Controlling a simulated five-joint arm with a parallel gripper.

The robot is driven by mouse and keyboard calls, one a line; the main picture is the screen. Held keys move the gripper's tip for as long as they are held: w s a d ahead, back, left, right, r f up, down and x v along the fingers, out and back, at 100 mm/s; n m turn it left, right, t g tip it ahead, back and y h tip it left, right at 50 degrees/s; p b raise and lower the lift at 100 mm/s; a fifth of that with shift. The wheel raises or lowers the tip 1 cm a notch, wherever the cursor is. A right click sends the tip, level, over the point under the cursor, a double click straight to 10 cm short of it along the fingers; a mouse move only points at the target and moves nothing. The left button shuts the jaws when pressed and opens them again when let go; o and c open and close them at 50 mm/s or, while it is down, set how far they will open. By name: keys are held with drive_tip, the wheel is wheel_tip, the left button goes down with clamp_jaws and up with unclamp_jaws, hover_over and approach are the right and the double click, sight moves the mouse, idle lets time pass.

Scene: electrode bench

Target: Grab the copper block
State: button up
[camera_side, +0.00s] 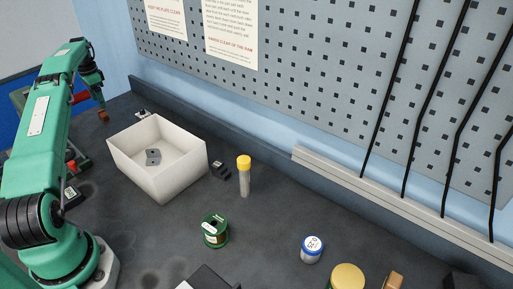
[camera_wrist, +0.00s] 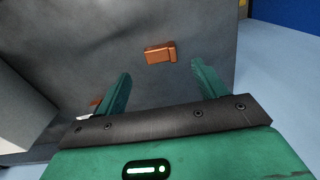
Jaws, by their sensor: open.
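The copper block (camera_wrist: 157,54) lies on the dark bench in the wrist view, ahead of the gap between my fingertips and apart from both. A small copper-brown block, apparently the same one, shows at the upper left of the side view (camera_side: 103,116), just below my gripper (camera_side: 98,93). In the wrist view my gripper (camera_wrist: 160,76) is open, with a green finger on each side and nothing between them. The exact height of the fingertips above the block is hard to tell.
A white open box (camera_side: 184,183) holding a grey piece stands right of my gripper. A small orange-brown thing (camera_wrist: 95,103) is partly hidden by my left finger. A yellow-capped vial (camera_side: 244,178), a green spool (camera_side: 215,231) and a white jar (camera_side: 312,249) stand farther right. A pegboard wall closes the back.

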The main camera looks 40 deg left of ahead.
sight(103, 114)
drive_tip(key=shift+f, duration=3.1)
drive_tip(key=c, duration=1.3)
drive_tip(key=shift+o, duration=0.2)
drive_tip(key=shift+r, duration=0.15)
drive_tip(key=shift+a+r, duration=0.1)
drive_tip(key=shift+r, duration=1.95)
drive_tip(key=w+d+r, duration=0.5)
drive_tip(key=d+r, duration=0.1)
drive_tip(key=d, duration=0.4)
drive_tip(key=shift+w+d+r, duration=0.15)
drive_tip(key=shift+d+r, duration=0.1)
drive_tip(key=shift+r, duration=0.1)
